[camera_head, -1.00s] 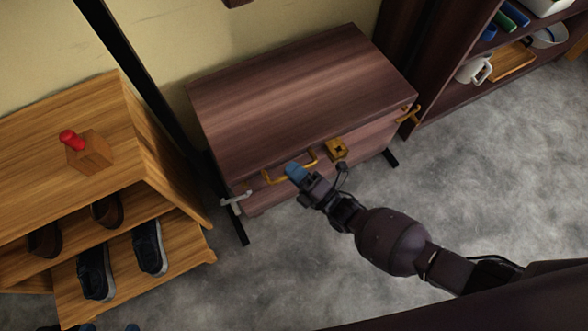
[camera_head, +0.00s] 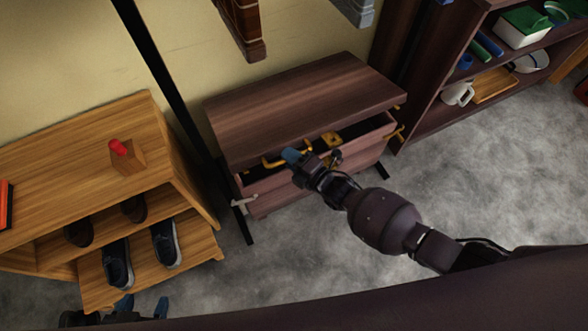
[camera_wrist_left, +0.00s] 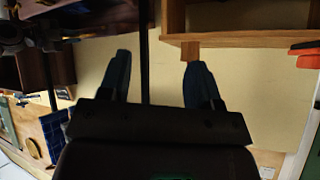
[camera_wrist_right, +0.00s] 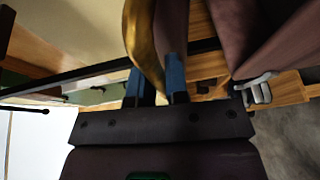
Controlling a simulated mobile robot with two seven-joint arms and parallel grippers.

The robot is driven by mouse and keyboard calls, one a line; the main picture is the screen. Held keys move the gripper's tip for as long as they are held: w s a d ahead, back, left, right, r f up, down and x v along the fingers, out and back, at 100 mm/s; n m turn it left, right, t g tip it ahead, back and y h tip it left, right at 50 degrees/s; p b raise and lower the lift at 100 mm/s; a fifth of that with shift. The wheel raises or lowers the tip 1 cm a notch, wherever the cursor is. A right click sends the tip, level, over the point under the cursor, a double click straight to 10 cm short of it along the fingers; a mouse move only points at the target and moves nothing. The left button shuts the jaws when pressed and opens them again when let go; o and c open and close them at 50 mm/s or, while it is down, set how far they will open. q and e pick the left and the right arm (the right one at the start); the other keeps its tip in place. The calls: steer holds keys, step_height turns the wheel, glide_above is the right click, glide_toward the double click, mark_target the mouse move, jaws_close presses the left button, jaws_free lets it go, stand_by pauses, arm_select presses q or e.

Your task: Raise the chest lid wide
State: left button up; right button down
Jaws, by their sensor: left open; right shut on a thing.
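The dark brown wooden chest stands against the wall, and its lid (camera_head: 305,95) is partly raised, with a dark gap above the chest's front panel (camera_head: 268,195). A yellow handle (camera_head: 272,162) and a yellow latch plate (camera_head: 329,139) are on the lid's front edge. My right gripper (camera_head: 293,157) is shut on the handle; the curved handle (camera_wrist_right: 140,35) also shows at its fingers in the right wrist view. My left gripper (camera_head: 143,307) is open and empty at the lower left, below the shoe rack, and its spread fingers (camera_wrist_left: 159,78) show in the left wrist view.
A wooden shoe rack (camera_head: 90,150) with shoes and a red-knobbed block (camera_head: 125,154) stands left of the chest. A black post (camera_head: 180,110) rises between them. A dark shelf (camera_head: 425,110) stands at the right. Grey floor (camera_head: 480,180) is open in front.

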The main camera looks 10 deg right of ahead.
arm_select(q)
steer(key=shift+s+a+r+n+p, duration=0.15)
steer(key=shift+r+n+p, duration=0.15)
steer(key=shift+r+p, duration=0.7)
steer(key=shift+s+a+r+n+p, duration=0.15)
steer(key=shift+r+n+p, duration=0.25)
steer(key=shift+p, duration=1)
arm_select(e)
steer(key=w+a+r, duration=0.1)
steer(key=w+r, duration=0.2)
steer(key=r, duration=0.3)
steer(key=w+a+r, duration=0.1)
steer(key=w+r, duration=0.2)
steer(key=r, duration=0.3)
steer(key=shift+w+r+g+h, duration=0.3)
steer(key=shift+r+g, duration=0.05)
steer(key=shift+g, duration=0.05)
steer(key=c, duration=1.1)
jaws_free()
steer(key=shift+f, duration=0.1)
steer(key=shift+s+f, duration=0.1)
arm_select(q)
steer(key=shift+r, duration=0.1)
arm_select(e)
steer(key=shift+s, duration=0.1)
